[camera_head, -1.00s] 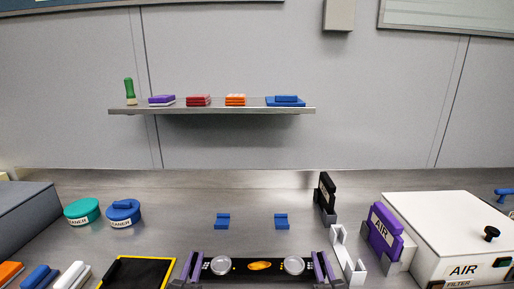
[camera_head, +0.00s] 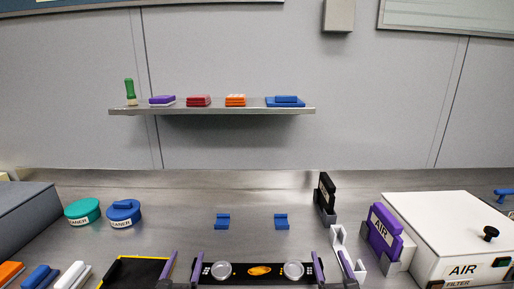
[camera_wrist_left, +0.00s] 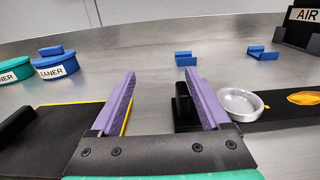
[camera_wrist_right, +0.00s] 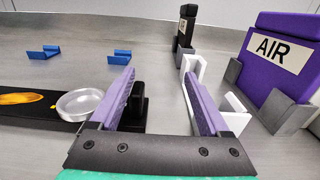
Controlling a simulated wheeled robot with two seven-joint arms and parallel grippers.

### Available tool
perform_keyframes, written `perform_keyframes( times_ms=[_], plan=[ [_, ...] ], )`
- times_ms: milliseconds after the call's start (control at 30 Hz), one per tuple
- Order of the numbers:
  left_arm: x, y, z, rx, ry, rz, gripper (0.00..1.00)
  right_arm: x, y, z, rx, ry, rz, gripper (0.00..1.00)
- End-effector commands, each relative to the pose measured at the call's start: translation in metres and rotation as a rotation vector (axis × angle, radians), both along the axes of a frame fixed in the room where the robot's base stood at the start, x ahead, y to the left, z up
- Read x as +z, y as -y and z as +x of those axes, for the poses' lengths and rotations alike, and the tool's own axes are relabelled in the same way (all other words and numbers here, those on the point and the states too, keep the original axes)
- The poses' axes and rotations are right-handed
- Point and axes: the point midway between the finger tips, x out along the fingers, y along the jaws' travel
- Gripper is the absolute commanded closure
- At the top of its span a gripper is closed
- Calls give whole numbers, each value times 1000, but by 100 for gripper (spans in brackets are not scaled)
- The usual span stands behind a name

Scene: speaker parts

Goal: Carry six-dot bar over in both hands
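The six-dot bar (camera_head: 259,270) is a long black bar with small dots near its ends, two round silver discs and an orange oval between them. It lies level across the near middle of the table. A black block stands at each end, by the left gripper in the left wrist view (camera_wrist_left: 182,104) and by the right gripper in the right wrist view (camera_wrist_right: 136,103). My left gripper (camera_head: 185,255) is open at the bar's left end. My right gripper (camera_head: 329,254) is open at its right end. In each wrist view the block sits close to the inner purple finger, and contact is unclear.
Two blue brackets (camera_head: 222,221) (camera_head: 281,221) stand behind the bar with clear table around them. A white bracket (camera_head: 339,238) and a purple AIR block (camera_head: 385,228) stand close to the right gripper. A yellow-edged black mat (camera_head: 135,270) lies left.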

Motion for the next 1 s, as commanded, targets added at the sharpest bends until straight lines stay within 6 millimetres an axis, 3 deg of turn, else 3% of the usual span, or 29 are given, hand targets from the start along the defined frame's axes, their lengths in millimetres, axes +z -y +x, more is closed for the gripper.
perform_keyframes(
  times_ms=[333,400,567,633,1000],
  plan=[
    [-1,0,0,2,-1,0,23,-1,1,0,-2,-1,0,23],
    [-1,0,0,2,-1,0,0,-1,1,0,-2,-1,0,23],
    [0,0,0,1,-1,0,0,-1,1,0,-2,-1,0,23],
    [-2,0,0,0,-4,0,0,-3,0,0,-1,-4,0,0],
    [-1,0,0,0,-1,0,0,0,1,0,-4,0,-1,0]
  ],
)
